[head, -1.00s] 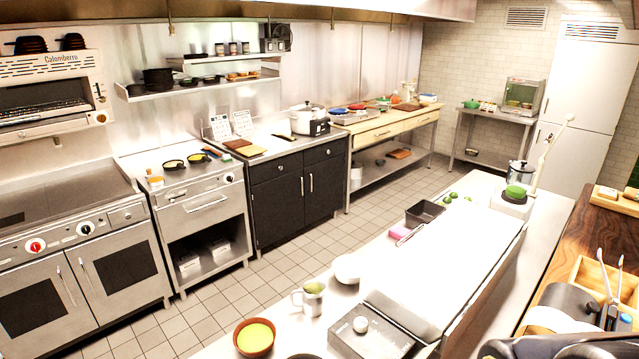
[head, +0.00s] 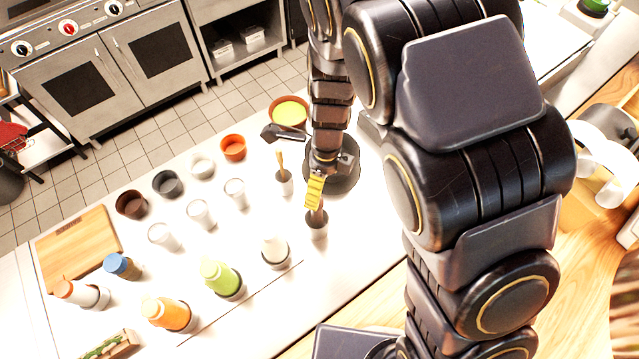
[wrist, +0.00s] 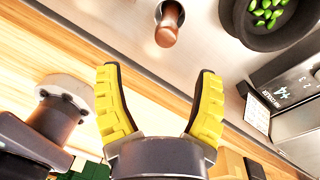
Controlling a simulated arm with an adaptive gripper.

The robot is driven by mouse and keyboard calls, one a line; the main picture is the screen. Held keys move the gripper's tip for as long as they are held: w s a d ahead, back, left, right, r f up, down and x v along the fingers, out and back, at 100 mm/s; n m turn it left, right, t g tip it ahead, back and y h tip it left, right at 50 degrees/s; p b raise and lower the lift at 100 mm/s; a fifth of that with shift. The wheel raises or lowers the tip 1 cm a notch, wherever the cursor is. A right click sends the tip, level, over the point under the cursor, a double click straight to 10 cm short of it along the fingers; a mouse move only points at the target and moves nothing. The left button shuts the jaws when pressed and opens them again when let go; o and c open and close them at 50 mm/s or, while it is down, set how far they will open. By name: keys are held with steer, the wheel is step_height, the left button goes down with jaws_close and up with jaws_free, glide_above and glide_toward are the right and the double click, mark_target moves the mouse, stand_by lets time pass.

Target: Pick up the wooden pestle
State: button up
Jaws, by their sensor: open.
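The wooden pestle (head: 317,217) appears to be the brown rounded handle standing in a small grey cup (head: 318,234) on the white counter. In the wrist view the pestle (wrist: 167,33) points toward me, just beyond my fingertips and slightly right of centre. My gripper (wrist: 157,72) is open and empty, its two yellow fingers spread apart. In the head view my gripper (head: 314,190) hangs close by the pestle, overlapping its upper side. The wrist view shows a gap between the fingers and the pestle.
A cup with a thin wooden handle (head: 281,172) stands left of my gripper. Several bottles and cups fill the counter's left side.

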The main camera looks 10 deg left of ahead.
mark_target(317, 216)
steer(key=shift+a+f+m, duration=0.2)
steer(key=shift+f+m, duration=0.1)
steer(key=shift+f, duration=0.5)
steer(key=shift+a+f, duration=0.15)
steer(key=shift+f, duration=1.6)
steer(key=shift+a+f, duration=0.1)
steer(key=shift+f, duration=1.6)
jaws_close()
